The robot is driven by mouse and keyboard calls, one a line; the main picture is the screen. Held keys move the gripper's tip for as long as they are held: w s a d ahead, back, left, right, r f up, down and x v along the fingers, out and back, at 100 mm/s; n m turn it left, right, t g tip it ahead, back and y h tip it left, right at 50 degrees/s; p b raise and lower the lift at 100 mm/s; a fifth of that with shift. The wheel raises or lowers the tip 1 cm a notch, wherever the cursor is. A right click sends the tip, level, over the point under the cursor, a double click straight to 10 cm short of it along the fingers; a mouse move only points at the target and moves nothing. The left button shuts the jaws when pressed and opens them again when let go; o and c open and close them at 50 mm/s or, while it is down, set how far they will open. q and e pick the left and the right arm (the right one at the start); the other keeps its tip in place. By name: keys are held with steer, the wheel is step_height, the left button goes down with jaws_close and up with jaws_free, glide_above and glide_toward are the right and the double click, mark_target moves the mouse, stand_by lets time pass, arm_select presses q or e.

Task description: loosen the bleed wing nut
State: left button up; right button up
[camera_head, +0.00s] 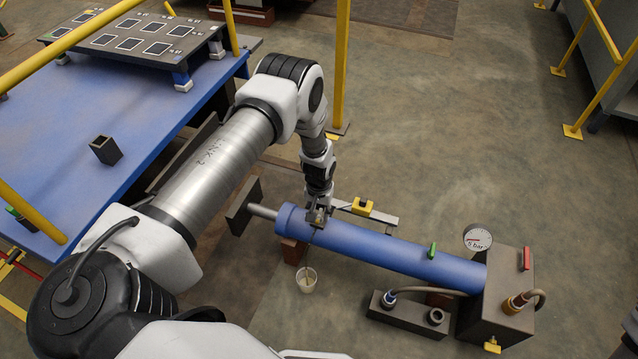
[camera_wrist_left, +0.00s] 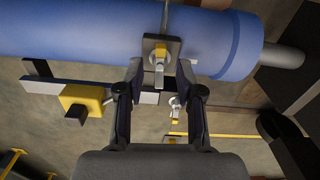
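The blue cylinder (camera_head: 385,250) lies across the floor area in the head view, and its side crosses the top of the left wrist view (camera_wrist_left: 70,32). In the left wrist view a small yellow and grey fitting (camera_wrist_left: 160,58), which looks like the bleed wing nut, sits on a dark square plate against the cylinder. My left gripper (camera_head: 318,218) is over the cylinder's left end and hides this fitting in the head view. In the left wrist view my left gripper (camera_wrist_left: 161,70) is open. Its fingertips stand on both sides of the fitting, with gaps visible. My right gripper is out of view.
A small white cup (camera_head: 306,281) stands below the cylinder's left end. A pressure gauge (camera_head: 478,238), a green lever (camera_head: 432,250) and a red lever (camera_head: 526,258) are at the right. A yellow block (camera_head: 362,206) sits behind the cylinder. A blue table (camera_head: 60,150) is at left.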

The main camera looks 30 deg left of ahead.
mark_target(319, 214)
arm_select(q)
step_height(319, 214, up, 11)
stand_by(0.5)
